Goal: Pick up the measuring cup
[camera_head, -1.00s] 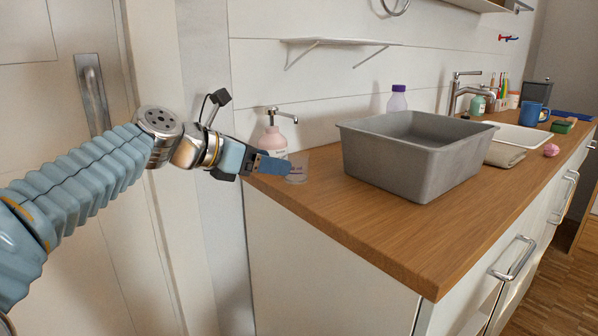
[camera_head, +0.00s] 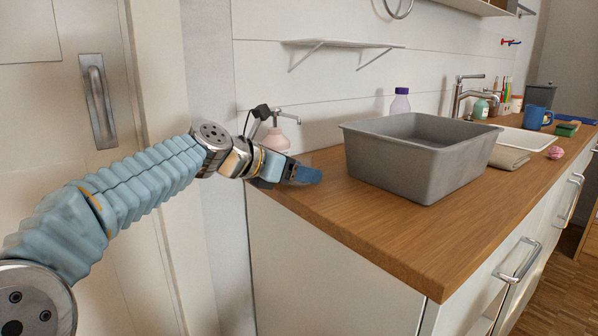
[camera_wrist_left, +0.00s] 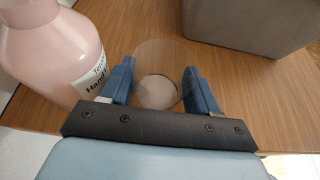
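The measuring cup (camera_wrist_left: 160,62) is a small clear vessel on the wooden counter. In the left wrist view it stands between the two blue fingers of my left gripper (camera_wrist_left: 160,80). The fingers are spread on either side of it; whether either one touches it I cannot tell. In the head view my left gripper (camera_head: 308,175) is low over the counter's far left corner, and it hides the cup there. My right gripper is in neither view.
A pink soap bottle (camera_wrist_left: 52,48) stands close beside the left finger in the wrist view; it is partly hidden in the head view (camera_head: 276,140). A grey basin (camera_head: 415,165) is to the right. The counter (camera_head: 400,230) front is clear.

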